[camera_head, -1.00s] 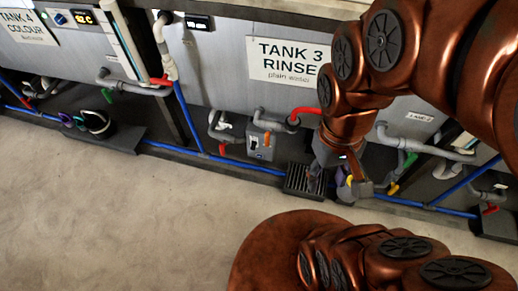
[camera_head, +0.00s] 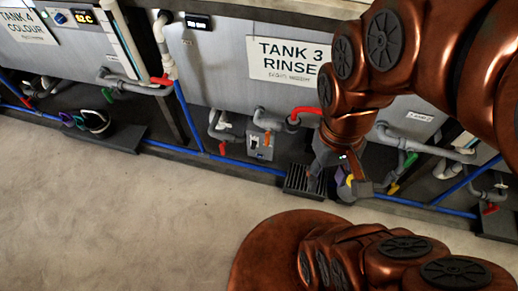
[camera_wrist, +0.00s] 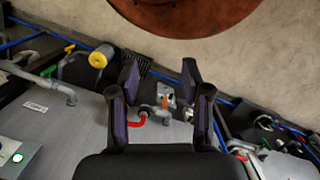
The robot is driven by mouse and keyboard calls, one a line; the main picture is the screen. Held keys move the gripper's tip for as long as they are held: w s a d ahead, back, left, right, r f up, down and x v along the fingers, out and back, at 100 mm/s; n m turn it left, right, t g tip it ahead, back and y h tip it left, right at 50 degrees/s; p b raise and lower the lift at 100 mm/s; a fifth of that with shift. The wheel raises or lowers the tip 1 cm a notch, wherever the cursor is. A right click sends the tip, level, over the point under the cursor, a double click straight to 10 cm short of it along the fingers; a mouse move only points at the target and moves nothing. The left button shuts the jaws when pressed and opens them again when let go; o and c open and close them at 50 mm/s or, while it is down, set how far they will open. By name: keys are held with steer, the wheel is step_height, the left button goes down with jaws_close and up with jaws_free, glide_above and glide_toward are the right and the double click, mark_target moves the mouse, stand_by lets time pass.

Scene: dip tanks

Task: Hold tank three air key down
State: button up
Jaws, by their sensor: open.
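Tank three (camera_head: 225,75) carries a sign reading TANK 3 RINSE (camera_head: 285,60). Below it is a small grey box (camera_head: 260,142) with an orange lever and a pale part on its face; it looks like the air key's box, but no label is readable. My gripper (camera_head: 338,183) is to the right of this box in the head view, low above the floor edge. In the wrist view my gripper (camera_wrist: 160,76) is open and empty, with the grey box (camera_wrist: 172,92) showing between its fingers, apart from them. Whether the key is pressed cannot be told.
A dark floor grate (camera_head: 299,181) and a yellow-ended cylinder (camera_wrist: 98,60) are close to my gripper. Red-handled pipes (camera_head: 305,111) and a blue pipe (camera_head: 255,167) run along the tanks. Tank four (camera_head: 70,50) stands left. The pale floor (camera_head: 120,220) is clear.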

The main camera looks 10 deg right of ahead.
steer(key=shift+c, duration=0.4)
jaws_close()
stand_by(1.4)
